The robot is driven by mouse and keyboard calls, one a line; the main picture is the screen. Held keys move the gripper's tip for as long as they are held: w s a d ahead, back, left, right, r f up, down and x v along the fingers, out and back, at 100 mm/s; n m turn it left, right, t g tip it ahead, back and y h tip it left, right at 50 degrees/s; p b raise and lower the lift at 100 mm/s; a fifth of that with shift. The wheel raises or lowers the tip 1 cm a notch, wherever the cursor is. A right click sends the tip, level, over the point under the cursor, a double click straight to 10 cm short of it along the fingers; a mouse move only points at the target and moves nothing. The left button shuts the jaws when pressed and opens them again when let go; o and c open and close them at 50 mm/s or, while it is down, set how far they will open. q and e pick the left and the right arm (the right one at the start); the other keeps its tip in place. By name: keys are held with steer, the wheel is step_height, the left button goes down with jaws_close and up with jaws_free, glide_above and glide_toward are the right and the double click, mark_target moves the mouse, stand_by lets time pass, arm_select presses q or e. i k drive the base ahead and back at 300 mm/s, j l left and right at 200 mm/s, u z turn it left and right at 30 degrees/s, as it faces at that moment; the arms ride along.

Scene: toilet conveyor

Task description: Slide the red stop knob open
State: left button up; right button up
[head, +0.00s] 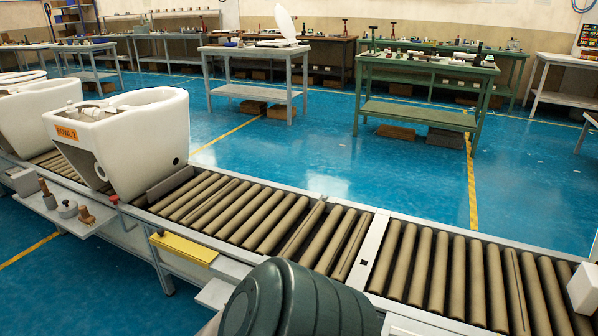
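A small red knob (113,199) sits on the near side rail of the roller conveyor (375,240), just right of the small side shelf. It is too small here to tell its exact position in its travel. A white toilet bowl (135,140) with an orange "BOWL 2" label stands on the rollers behind the knob. A grey plate (168,184) stands across the rollers at the right of the bowl's foot. Neither of my grippers shows in the head view.
A side shelf (68,215) holds several small tools. A yellow box (184,248) hangs on the near rail. A dark green ribbed drum (300,300) fills the bottom middle. More white bowls (30,110) stand at left.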

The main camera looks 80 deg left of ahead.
mark_target(153, 193)
steer(key=u, duration=4)
steer(key=l, duration=1.15)
steer(key=k, duration=0.05)
